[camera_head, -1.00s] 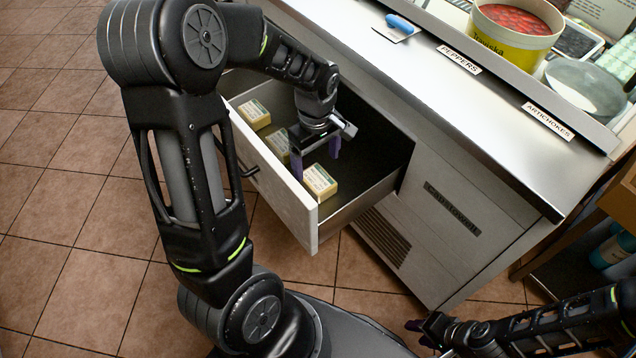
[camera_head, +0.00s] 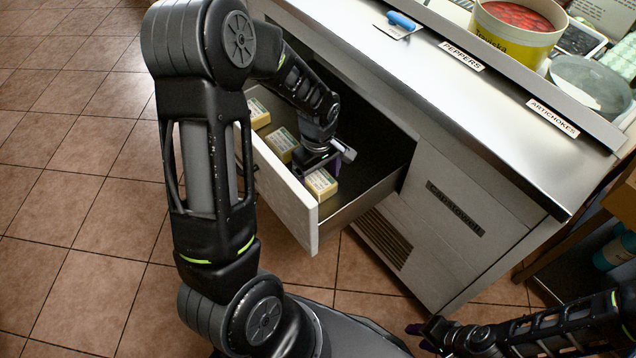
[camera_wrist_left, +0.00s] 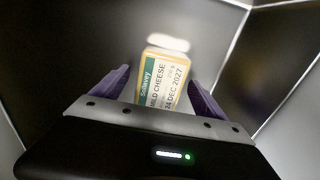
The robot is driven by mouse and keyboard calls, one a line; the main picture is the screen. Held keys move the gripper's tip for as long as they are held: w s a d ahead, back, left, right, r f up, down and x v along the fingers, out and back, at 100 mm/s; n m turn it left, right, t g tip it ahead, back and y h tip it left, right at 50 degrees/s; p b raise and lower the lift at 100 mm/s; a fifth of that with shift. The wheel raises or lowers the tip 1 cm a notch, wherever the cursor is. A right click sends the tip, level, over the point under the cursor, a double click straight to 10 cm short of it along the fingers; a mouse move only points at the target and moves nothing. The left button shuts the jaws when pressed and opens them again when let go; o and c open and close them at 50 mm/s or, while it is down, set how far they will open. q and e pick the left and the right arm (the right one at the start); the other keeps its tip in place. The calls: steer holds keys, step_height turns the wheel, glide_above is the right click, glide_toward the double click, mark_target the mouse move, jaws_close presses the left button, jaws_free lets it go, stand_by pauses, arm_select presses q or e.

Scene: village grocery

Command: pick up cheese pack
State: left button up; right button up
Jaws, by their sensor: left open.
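Several yellow cheese packs with green-and-white labels lie in the open drawer (camera_head: 285,205) in the head view. The nearest cheese pack (camera_head: 320,184) is at the drawer's front end, with a second pack (camera_head: 282,144) and a third (camera_head: 259,115) further back. My left gripper (camera_head: 327,166) is open and low in the drawer, at the nearest pack. In the left wrist view, a pack reading "MILD CHEESE" (camera_wrist_left: 165,80) shows between the two spread purple fingers; contact is not visible. My right gripper (camera_head: 424,336) is at the bottom right, away from the drawer, its fingertips apart.
The drawer's walls stand close around my left gripper. Tiled floor lies clear to the left.

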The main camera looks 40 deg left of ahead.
arm_select(q)
steer(key=shift+f, duration=0.15)
steer(key=shift+c, duration=0.3)
steer(key=c, duration=1.7)
